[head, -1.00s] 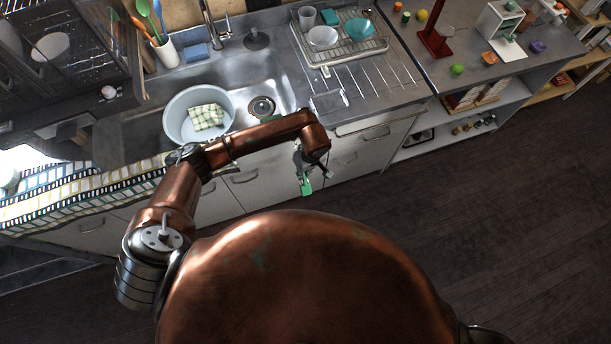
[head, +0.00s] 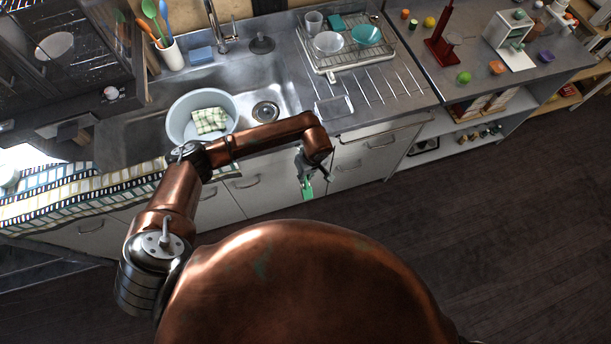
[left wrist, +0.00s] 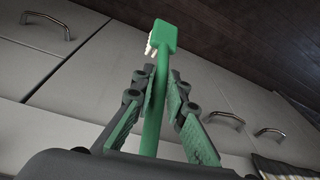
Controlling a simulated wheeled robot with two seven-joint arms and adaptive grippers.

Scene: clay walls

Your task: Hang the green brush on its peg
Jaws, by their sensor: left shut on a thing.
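The green brush (left wrist: 165,38) is held in my left gripper (left wrist: 161,95). In the left wrist view its handle stands between the two finger pads, and its head with pale bristles points away from the gripper. In the head view the brush (head: 307,190) hangs below my left gripper (head: 304,172), in front of the white cabinet fronts under the counter. I cannot make out a peg in either view. My right gripper is not in view.
The sink holds a pale basin (head: 176,127) with a checked cloth (head: 209,120). A dish rack (head: 327,70) stands right of the sink. Cabinet handles (head: 243,183) stick out near the gripper. A shelf unit (head: 430,146) stands to the right. Dark floor (head: 500,230) is clear.

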